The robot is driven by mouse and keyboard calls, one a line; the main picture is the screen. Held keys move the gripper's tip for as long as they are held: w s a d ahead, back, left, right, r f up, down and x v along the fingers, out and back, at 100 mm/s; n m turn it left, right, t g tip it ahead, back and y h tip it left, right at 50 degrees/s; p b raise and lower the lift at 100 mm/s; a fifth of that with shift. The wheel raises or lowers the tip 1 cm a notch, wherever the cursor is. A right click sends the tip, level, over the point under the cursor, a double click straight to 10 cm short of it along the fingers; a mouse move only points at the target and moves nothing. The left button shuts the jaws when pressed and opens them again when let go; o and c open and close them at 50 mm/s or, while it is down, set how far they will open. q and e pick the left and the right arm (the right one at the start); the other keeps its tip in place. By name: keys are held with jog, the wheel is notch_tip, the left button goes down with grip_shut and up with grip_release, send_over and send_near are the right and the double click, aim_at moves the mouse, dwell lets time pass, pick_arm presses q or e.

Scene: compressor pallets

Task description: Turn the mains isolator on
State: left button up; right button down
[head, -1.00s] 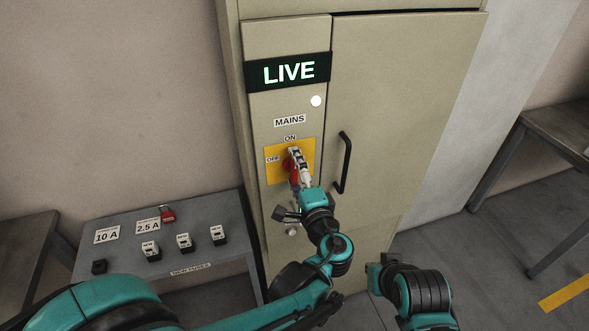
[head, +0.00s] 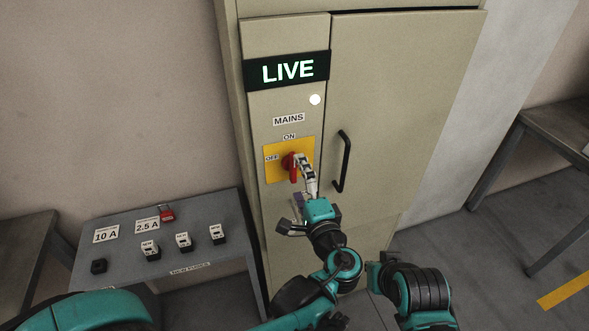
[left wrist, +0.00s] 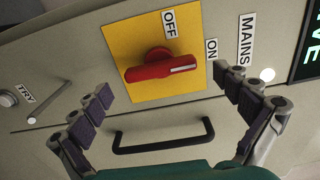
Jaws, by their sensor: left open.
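The mains isolator is a red rotary handle (head: 292,165) on a yellow plate (head: 272,176) on the cabinet's narrow left panel. In the left wrist view the handle (left wrist: 160,66) lies with its white-marked end toward the ON label (left wrist: 211,49), not toward the OFF label (left wrist: 169,23). A sign (head: 287,69) above is lit and reads LIVE. My left gripper (head: 303,181) is open and empty just in front of the plate. In the left wrist view its fingers (left wrist: 170,90) stand apart on either side of the handle, not visibly touching it.
A black door handle (head: 343,161) stands out right of the isolator. A white lamp (head: 315,99) sits under the sign. A grey table (head: 213,270) at left holds several fuses and a red padlock (head: 166,213). A TRY label (left wrist: 25,93) shows in the left wrist view.

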pick_arm(q)
jog(key=v, duration=0.4)
jog(key=shift+w, duration=0.1)
jog(key=s+a+f+n+g, duration=0.1)
jog(key=a+f+n+g, duration=0.25)
jog(key=a, duration=0.45)
jog(key=s+a+f+n+g, duration=0.1)
jog(key=a+f+n+g, duration=0.2)
jog(key=a, duration=0.5)
jog(key=s+a+f+n+g+h, duration=0.1)
jog(key=s+a+f+n+h, duration=0.1)
jog(key=s+n, duration=0.2)
jog(key=s+a+f+n+g+h, duration=0.2)
jog(key=s+f+n+h, duration=0.1)
jog(key=s, duration=0.4)
jog(key=shift+n+h, duration=0.3)
jog(key=shift+n, duration=0.25)
jog(key=shift+s+f+g, duration=0.1)
jog(key=shift+f+g, duration=0.05)
jog(key=shift+g, duration=0.2)
